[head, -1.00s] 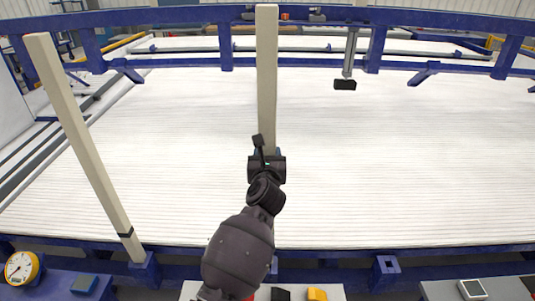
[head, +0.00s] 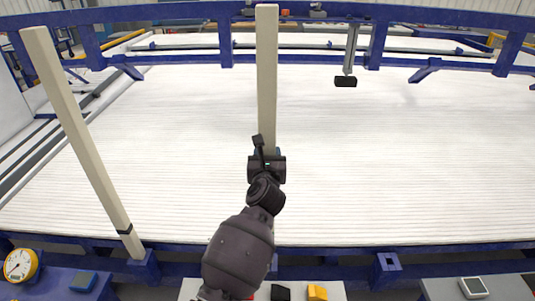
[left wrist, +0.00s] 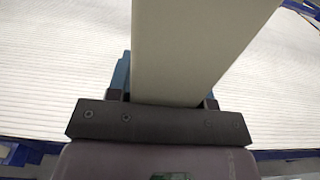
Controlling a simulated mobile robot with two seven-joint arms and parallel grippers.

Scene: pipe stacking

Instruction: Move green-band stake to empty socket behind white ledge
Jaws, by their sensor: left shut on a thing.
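A tall pale stake (head: 267,75) stands upright in the middle of the head view. My left gripper (head: 267,158) is shut on it near its lower part. In the left wrist view the same stake (left wrist: 190,50) rises from between the jaws of my left gripper (left wrist: 160,103). No green band shows on it; its lower end is hidden behind my gripper and arm. An empty blue square socket (head: 387,262) is on the blue front rail at the right, apart from the stake. My right gripper is not in view.
Another pale stake (head: 80,140) with a black band stands tilted in a socket at the left. A pale ledge (head: 440,289) with a small device (head: 473,287) is at the lower right. Yellow (head: 317,293) and black blocks lie at bottom centre. A white slatted bed (head: 400,170) stretches behind.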

